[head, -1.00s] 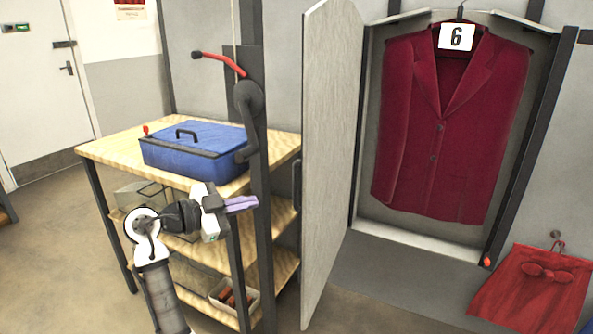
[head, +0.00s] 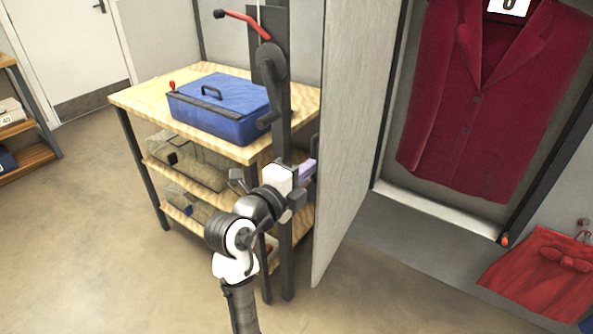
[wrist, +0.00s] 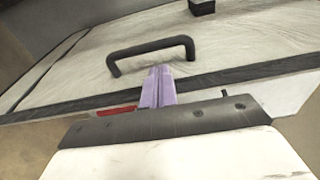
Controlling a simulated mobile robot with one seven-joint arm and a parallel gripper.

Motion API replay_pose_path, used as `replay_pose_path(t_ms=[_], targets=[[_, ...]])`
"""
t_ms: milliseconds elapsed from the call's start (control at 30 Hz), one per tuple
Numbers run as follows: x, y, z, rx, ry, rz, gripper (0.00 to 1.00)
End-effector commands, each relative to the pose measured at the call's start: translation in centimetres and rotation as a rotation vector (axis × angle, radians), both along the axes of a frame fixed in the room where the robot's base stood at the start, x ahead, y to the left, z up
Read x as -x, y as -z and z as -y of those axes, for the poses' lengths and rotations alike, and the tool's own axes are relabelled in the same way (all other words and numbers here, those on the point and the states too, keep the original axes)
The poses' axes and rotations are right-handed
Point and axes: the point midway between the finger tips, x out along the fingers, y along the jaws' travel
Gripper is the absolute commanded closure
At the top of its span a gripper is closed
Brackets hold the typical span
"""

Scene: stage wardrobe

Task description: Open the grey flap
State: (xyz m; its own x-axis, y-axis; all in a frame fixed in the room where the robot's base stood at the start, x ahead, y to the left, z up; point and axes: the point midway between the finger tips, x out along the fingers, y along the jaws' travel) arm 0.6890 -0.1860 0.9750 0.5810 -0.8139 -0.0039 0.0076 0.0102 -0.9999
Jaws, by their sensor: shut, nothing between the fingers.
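The grey flap (head: 355,120) is a tall panel standing swung out from the wardrobe opening, with a burgundy jacket (head: 475,100) visible behind it. My gripper (head: 308,170) has pale purple fingers, shut and empty, on the flap's left, outer side. The wrist view shows a pale panel face (wrist: 235,45) with a dark bar handle (wrist: 150,50). The closed fingers (wrist: 158,85) point at this face, just below the handle in the picture; whether they touch it I cannot tell. In the head view the handle is mostly hidden around my gripper.
A wooden shelf cart (head: 145,97) with a blue lidded box (head: 220,108) stands left of the flap. A dark post with a red-handled crank (head: 245,22) rises close to my arm. A red garment (head: 540,275) hangs at lower right. The floor at front left is clear.

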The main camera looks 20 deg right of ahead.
Motion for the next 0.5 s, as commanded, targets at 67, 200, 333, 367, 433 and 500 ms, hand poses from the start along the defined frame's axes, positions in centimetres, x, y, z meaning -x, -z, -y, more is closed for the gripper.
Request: replay_pose_path(t_ms=[67,200,333,367,433,500], targets=[[-0.8,-0.3,1.3,0.0,0.004,-0.002,1.0],[-1.8,-0.2,2.7,0.001,0.003,-0.002,1.0],[-2.4,-0.1,3.3,0.0,0.0,-0.001,1.0],[-2.4,0.0,3.4,0.0,0.0,-0.001,1.0],[-2.5,0.0,3.5,0.001,0.0,-0.001,1.0],[-2.5,0.0,3.5,0.001,0.0,-0.001,1.0]])
